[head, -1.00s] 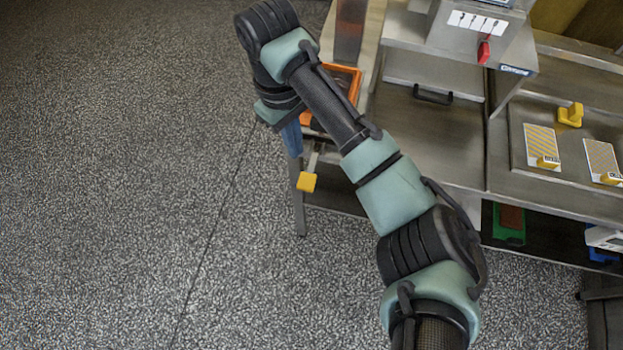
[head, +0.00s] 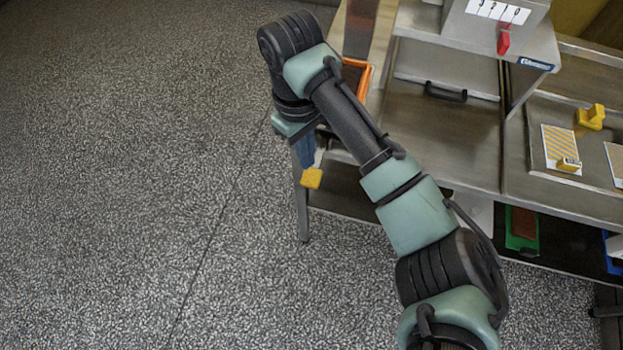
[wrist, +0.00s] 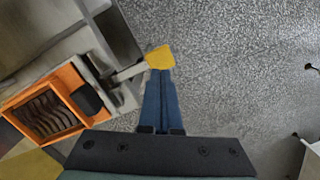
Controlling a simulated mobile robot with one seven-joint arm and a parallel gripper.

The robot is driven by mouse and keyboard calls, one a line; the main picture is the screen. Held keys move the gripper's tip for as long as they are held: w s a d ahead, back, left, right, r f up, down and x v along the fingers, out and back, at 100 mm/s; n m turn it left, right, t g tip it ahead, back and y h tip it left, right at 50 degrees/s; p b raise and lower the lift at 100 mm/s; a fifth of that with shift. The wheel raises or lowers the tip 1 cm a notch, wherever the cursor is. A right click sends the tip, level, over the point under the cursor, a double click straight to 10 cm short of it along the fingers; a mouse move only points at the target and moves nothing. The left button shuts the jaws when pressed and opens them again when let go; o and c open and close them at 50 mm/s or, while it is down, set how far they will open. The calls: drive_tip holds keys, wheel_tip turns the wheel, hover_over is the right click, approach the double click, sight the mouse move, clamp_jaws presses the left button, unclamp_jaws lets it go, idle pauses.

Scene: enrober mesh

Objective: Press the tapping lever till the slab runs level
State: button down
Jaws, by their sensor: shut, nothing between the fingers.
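The tapping lever's yellow paddle (head: 311,178) sticks out past the table's left end in the head view. It also shows in the wrist view (wrist: 159,56) on a metal bar (wrist: 128,73) beside the orange frame. My gripper (head: 309,166), with blue fingers, is shut and empty, pointing down at the paddle. In the wrist view the fingertips (wrist: 160,71) overlap the paddle's near edge; I cannot tell whether they touch it. A dark brown rippled slab (wrist: 45,116) lies inside the orange frame (wrist: 72,75). My arm hides part of the frame in the head view.
The steel table (head: 440,135) runs right from the lever. A housing with a red switch (head: 503,43) stands at the back. Yellow blocks and striped cards (head: 559,143) lie on the right tray. Coloured bins (head: 521,230) sit below. The floor (head: 130,180) at left is clear.

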sight(309, 174)
drive_tip(key=shift+s+d+f+b, duration=0.1)
drive_tip(key=shift+f+b, duration=0.85)
drive_tip(key=shift+f, duration=0.45)
drive_tip(key=shift+f+b, duration=0.5)
drive_tip(key=shift+f, duration=0.75)
drive_tip(key=shift+w+a+r+p, duration=0.25)
drive_tip(key=shift+w+a+p, duration=0.1)
drive_tip(key=shift+w+a, duration=0.2)
drive_tip(key=shift+w+a+r+p, duration=0.25)
drive_tip(key=shift+w+a+p, duration=0.1)
drive_tip(key=shift+w+a, duration=0.2)
drive_tip(key=shift+d+r, duration=0.1)
